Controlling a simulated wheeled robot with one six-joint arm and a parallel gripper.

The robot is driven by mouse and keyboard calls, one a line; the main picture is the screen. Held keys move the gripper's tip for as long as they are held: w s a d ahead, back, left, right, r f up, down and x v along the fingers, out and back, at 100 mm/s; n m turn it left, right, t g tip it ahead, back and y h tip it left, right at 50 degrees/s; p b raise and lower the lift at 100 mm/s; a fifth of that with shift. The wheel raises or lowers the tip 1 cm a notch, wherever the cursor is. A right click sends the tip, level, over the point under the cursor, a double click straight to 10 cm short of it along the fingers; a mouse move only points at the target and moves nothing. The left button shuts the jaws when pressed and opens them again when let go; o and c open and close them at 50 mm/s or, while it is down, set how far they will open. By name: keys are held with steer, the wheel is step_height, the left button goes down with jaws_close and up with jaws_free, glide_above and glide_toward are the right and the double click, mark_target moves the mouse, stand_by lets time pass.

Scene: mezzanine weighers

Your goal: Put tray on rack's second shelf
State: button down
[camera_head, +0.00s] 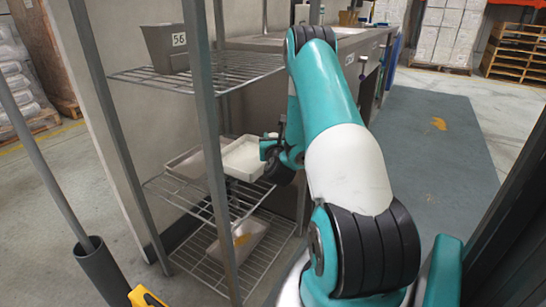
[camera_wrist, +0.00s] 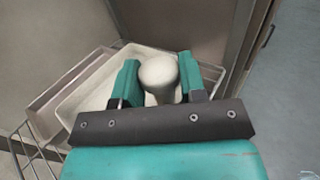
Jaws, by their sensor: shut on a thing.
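The pale tray (camera_head: 243,158) is a shallow, light rectangular tray at the rack's middle shelf (camera_head: 163,190), beside a second, greyer tray (camera_head: 190,166). My gripper (camera_head: 268,147) is at its right end. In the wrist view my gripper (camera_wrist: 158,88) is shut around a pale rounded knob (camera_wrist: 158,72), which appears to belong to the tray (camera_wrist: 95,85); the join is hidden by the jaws. The tray looks level. I cannot tell whether it rests on the wires or hangs just above them. The rack (camera_head: 209,120) is grey metal with wire shelves.
A grey bin (camera_head: 165,48) marked 56 stands on the top shelf. Another bin (camera_head: 238,240) with yellowish contents is on the bottom shelf. A rack post stands in front of the trays. Clear floor (camera_head: 440,150) lies to the right.

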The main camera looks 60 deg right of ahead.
step_height(320, 180, down, 4)
steer(key=shift+f+b, duration=0.1)
steer(key=shift+b, duration=0.55)
steer(key=shift+f, duration=0.1)
steer(key=c, duration=0.7)
jaws_free()
